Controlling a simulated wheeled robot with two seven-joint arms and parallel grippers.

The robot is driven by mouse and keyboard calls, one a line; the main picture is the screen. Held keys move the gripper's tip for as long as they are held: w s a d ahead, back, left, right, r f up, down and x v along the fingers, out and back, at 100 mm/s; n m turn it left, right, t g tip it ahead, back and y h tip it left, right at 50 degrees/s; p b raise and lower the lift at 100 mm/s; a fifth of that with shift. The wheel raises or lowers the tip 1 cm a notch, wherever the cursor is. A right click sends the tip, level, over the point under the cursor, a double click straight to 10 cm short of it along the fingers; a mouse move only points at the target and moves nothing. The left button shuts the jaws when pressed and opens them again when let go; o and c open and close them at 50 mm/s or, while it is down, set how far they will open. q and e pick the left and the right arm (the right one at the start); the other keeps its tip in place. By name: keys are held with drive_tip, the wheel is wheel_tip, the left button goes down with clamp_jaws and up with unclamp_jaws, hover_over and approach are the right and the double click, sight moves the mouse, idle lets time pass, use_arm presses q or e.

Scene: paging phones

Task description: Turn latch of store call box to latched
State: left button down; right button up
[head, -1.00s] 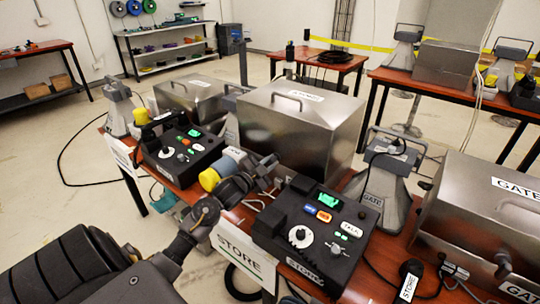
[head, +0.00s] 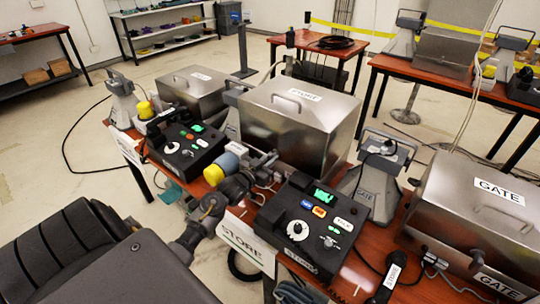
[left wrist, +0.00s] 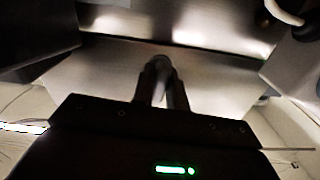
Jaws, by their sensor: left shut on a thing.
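The store call box is a steel case (head: 290,122) with a sloped lid, a top handle and a STORE label. My left gripper (head: 268,164) reaches its front face from the left. In the left wrist view the two dark fingers (left wrist: 162,88) point at the steel front and are shut on a small rounded piece, seemingly the latch (left wrist: 160,63). The fingers cover most of the latch, so its turn angle cannot be told. My right gripper is not in view.
A black console (head: 312,225) with a lit screen stands just right of my left gripper. A yellow-capped grey piece (head: 233,160) stands close behind my wrist. The GATE case (head: 470,215) is at the right, with a grey horn (head: 375,190) between.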

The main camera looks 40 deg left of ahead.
use_arm(q)
drive_tip(key=shift+n+p, duration=0.3)
drive_tip(key=shift+n, duration=0.2)
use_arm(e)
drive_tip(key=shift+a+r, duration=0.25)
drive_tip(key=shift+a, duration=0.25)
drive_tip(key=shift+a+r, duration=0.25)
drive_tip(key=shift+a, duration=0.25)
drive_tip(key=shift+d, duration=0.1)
use_arm(q)
drive_tip(key=c, duration=1.4)
unclamp_jaws()
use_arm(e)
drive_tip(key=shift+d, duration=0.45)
